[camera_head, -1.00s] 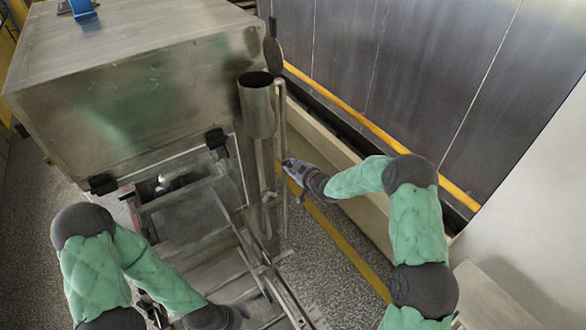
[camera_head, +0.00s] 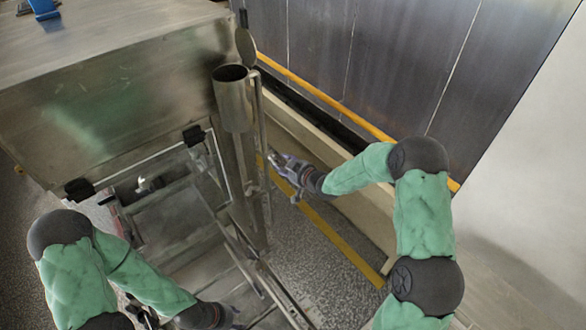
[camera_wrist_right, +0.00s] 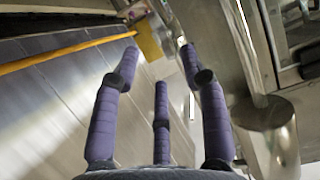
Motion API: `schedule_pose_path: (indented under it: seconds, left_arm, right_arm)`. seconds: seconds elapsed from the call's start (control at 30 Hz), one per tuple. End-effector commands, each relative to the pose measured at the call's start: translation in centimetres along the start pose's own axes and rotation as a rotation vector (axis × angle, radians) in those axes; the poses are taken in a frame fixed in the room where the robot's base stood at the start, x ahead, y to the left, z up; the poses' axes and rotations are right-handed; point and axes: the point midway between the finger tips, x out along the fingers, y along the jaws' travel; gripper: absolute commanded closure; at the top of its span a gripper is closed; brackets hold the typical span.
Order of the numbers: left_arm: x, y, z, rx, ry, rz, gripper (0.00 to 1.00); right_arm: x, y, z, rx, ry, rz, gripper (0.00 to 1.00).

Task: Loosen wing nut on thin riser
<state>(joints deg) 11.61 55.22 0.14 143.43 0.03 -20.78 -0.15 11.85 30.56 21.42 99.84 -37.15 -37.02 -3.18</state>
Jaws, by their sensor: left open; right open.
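The thin riser (camera_head: 262,135) is a slim upright metal pipe beside a thicker post topped by an open metal cylinder (camera_head: 233,100). My right gripper (camera_head: 275,160) is just right of the riser, its fingers pointing left at it. In the right wrist view my purple fingers (camera_wrist_right: 160,62) are spread apart, with a yellowish block (camera_wrist_right: 150,38) and small metal fittings beyond their tips. I cannot clearly tell the wing nut from these fittings, or whether the fingers touch anything. My left gripper (camera_head: 236,318) is at the bottom edge, mostly cut off, apart from the riser.
The metal enrober housing (camera_head: 130,100) stands at left, with black clamps (camera_head: 194,135) at its front edge. Long rails (camera_head: 275,285) run toward me at lower middle. A yellow floor line (camera_head: 340,245) and metal wall panels (camera_head: 390,60) lie at right. Speckled floor between is free.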

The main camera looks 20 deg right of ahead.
Motion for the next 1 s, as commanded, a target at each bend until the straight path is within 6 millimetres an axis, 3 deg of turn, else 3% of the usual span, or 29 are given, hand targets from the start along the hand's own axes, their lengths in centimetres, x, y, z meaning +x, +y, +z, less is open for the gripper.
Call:
schedule_pose_path:
  seconds: [0.2, 0.4, 1.0]
  left_arm:
    - [0.0, 0.0, 0.0, 0.0, 0.0, 0.0, 0.56]
    - [0.0, 0.0, 0.0, 0.0, 0.0, 0.0, 0.56]
    - [0.0, 0.0, 0.0, 0.0, 0.0, 0.0, 0.56]
  right_arm:
    - [-3.2, 0.1, 0.0, 0.0, 0.0, 0.002, 0.56]
    - [-4.6, 0.1, 0.0, 0.0, 0.0, 0.001, 0.56]
    - [-4.9, 0.1, 0.0, 0.0, 0.0, 0.0, 0.56]
